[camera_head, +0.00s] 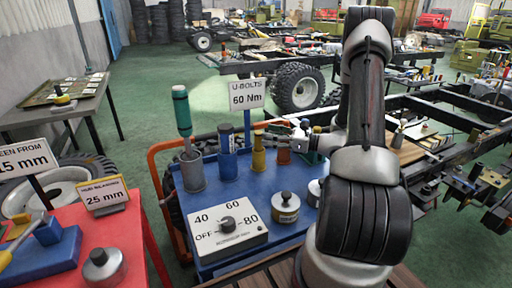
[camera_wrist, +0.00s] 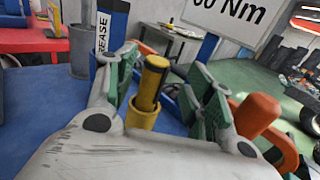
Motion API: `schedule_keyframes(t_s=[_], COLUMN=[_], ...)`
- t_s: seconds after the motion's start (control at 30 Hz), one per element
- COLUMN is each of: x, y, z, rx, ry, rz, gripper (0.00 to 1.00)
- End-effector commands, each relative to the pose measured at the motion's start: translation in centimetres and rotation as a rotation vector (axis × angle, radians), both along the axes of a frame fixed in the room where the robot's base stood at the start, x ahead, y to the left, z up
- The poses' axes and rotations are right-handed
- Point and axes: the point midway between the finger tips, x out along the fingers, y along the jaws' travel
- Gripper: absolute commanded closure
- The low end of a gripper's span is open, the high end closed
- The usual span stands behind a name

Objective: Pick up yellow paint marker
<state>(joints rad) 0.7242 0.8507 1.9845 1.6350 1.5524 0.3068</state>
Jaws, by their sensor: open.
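The yellow paint marker (camera_head: 258,152) stands upright on the blue bench top (camera_head: 215,262), in the row below the U-bolts sign. In the wrist view the marker (camera_wrist: 154,72) has a yellow top and a dark band, and its lower end sits in a yellow holder (camera_wrist: 142,115). My gripper (camera_head: 285,132) is open, reaching in from the right in the head view. In the wrist view my gripper's (camera_wrist: 163,85) green-padded fingers stand on either side of the marker, with gaps visible. Whether either pad touches it cannot be told.
A blue grease tube (camera_head: 227,150) stands close left of the marker, and an orange-red item (camera_head: 284,155) close right. A grey cup (camera_head: 192,172) holds a green-handled tool. A dial box (camera_head: 226,232) and a round metal weight (camera_head: 286,208) lie in front. The U-bolts sign (camera_head: 246,94) rises behind.

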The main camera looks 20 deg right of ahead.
Motion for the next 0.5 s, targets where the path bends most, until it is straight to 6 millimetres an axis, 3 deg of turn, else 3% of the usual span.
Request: schedule_keyframes(t_s=[0.23,0.5], x=[2.4,3.2], y=[3.1,3.8], z=[0.2,0.2], rx=[-0.002,-0.002], ry=[0.001,0.001], rz=[0.004,0.002], gripper=[0.47,0.47])
